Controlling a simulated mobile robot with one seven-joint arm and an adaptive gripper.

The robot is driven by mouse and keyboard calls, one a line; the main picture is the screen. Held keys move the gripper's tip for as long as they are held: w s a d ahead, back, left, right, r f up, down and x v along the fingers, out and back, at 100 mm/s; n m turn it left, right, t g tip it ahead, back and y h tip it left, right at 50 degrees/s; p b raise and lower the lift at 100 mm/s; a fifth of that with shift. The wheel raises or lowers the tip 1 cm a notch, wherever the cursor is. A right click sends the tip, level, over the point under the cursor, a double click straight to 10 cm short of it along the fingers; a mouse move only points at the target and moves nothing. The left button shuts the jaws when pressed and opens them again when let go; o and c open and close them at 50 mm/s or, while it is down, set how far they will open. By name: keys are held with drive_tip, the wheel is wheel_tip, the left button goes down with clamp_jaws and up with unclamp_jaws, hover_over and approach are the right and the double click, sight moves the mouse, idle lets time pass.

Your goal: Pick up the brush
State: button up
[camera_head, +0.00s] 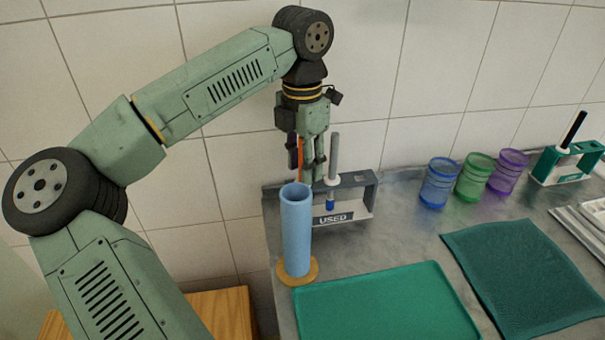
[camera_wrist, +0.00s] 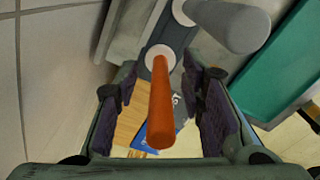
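A brush with an orange handle (camera_wrist: 162,105) stands in a white ring of the grey rack marked USED (camera_head: 335,219). In the head view a thin part of the orange handle (camera_head: 300,158) shows between my fingers; its lower end is hidden. My gripper (camera_head: 306,163) points down over the rack's left end. In the wrist view its dark-padded fingers are open on either side of the orange handle, with gaps on both sides. A second brush with a grey handle (camera_head: 334,155) and blue tip stands in the same rack, just right of my gripper.
A tall blue cylinder (camera_head: 297,235) on a round wooden base stands in front of the rack. A green tray (camera_head: 385,305) and dark teal cloth (camera_head: 525,275) lie to the right. Coloured cups (camera_head: 474,178) and a teal rack (camera_head: 562,168) stand farther right. A tiled wall is behind.

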drive_tip(key=shift+f, duration=0.25)
drive_tip(key=shift+c, duration=0.5)
clamp_jaws()
